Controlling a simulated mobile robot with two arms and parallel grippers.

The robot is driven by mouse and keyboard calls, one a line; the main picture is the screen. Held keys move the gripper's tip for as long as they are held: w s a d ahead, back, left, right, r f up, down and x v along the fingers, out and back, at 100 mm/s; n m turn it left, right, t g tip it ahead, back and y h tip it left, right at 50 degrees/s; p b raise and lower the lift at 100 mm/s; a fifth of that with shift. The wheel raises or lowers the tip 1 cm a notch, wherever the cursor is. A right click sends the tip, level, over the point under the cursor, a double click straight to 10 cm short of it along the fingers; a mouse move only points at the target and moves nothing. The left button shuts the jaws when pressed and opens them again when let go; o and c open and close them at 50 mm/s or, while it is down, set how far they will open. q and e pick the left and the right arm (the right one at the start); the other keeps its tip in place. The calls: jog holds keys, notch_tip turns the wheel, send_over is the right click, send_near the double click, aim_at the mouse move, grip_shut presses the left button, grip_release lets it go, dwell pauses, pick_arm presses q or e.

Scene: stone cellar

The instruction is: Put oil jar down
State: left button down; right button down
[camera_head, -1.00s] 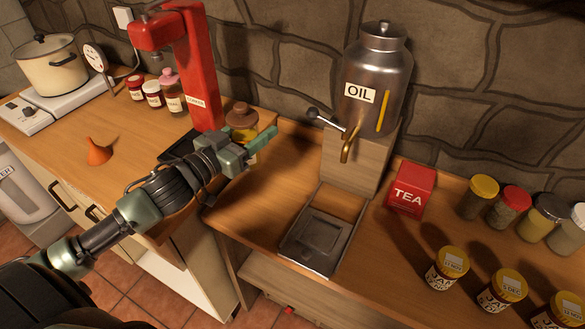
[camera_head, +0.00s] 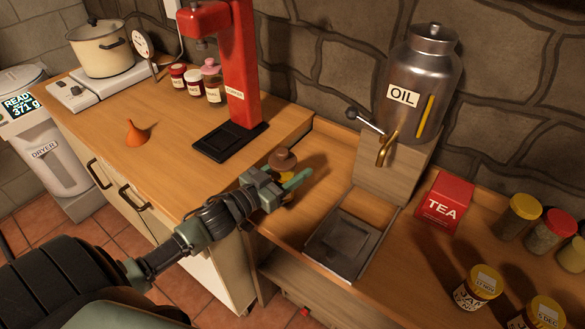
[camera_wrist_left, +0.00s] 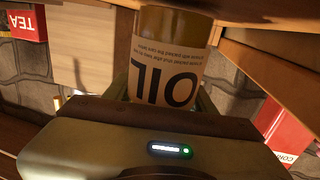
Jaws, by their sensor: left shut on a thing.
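The oil jar (camera_head: 284,159) has a brown stopper and yellow oil inside. My left gripper (camera_head: 287,184) is shut on it and hides most of its body in the head view. The jar is upright at the left end of the lower counter (camera_head: 325,185), beside the step up to the higher counter. In the left wrist view the jar (camera_wrist_left: 170,62) shows its OIL label upside down between the fingers, with its base close to wood. I cannot tell whether the base touches the counter. My right gripper is not in view.
A metal oil dispenser (camera_head: 424,85) with a spout stands on a wooden block behind a metal drip tray (camera_head: 342,243). A red TEA box (camera_head: 444,203) and several spice jars are to the right.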

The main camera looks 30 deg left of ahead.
aim_at(274, 181)
pick_arm(q)
jog(key=shift+f, duration=0.1)
jog(key=c, duration=0.5)
grip_release()
jog(key=shift+s, duration=0.15)
jog(key=v, duration=1.1)
jog(key=shift+s+a+b, duration=0.1)
jog(key=shift+s+b, duration=0.3)
